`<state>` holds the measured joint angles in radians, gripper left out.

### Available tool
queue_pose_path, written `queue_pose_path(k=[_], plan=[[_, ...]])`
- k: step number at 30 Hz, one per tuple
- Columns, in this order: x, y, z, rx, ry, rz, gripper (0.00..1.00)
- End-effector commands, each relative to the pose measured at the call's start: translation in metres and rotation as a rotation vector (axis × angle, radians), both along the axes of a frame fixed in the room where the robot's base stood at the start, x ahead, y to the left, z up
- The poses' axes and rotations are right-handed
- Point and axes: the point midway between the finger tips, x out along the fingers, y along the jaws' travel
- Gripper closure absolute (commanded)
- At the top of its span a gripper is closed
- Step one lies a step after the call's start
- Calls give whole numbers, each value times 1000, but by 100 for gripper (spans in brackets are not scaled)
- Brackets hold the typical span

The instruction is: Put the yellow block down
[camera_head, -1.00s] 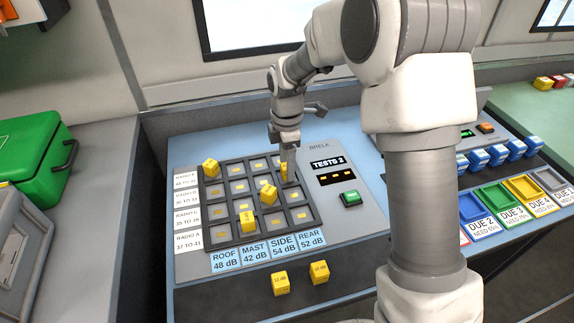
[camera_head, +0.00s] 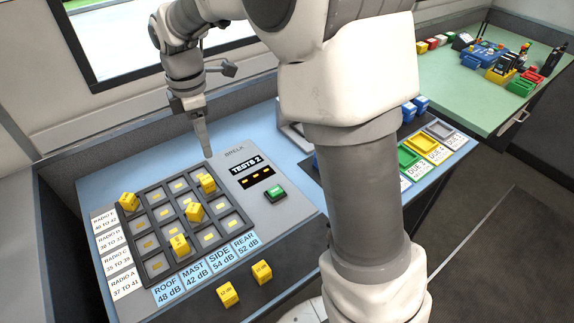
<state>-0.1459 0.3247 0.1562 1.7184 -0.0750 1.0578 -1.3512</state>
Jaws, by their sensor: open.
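The dark grid (camera_head: 233,247) of square cells lies on the light-blue console. A yellow block (camera_head: 208,183) stands in its far right corner area, just in front of my gripper (camera_head: 208,153). My gripper is open and empty, pointing down, with its tip above the panel behind the grid and apart from that block. My gripper is seen edge-on, so the gap between its fingers is hidden. Other yellow blocks sit on the grid at the far left corner (camera_head: 130,201), near the middle right (camera_head: 194,211) and at the near side (camera_head: 179,244).
Two loose yellow blocks (camera_head: 227,294) lie on the console's dark front ledge. A green button (camera_head: 275,191) and a TESTS 2 display (camera_head: 254,175) are right of the grid. Coloured DUE trays (camera_head: 427,145) stand further right, partly behind my arm. Bare panel surrounds the display.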

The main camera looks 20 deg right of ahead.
Motion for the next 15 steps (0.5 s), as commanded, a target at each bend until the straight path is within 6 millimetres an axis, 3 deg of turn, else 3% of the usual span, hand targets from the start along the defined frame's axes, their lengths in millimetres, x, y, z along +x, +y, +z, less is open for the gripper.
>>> queue_pose_path(k=[1, 6, 15], plan=[[-10, -9, 15, 3, -27, -75, 33], [-48, -39, 51, 33, -108, -367, 33], [-124, -84, 87, 145, -232, -883, 33]])
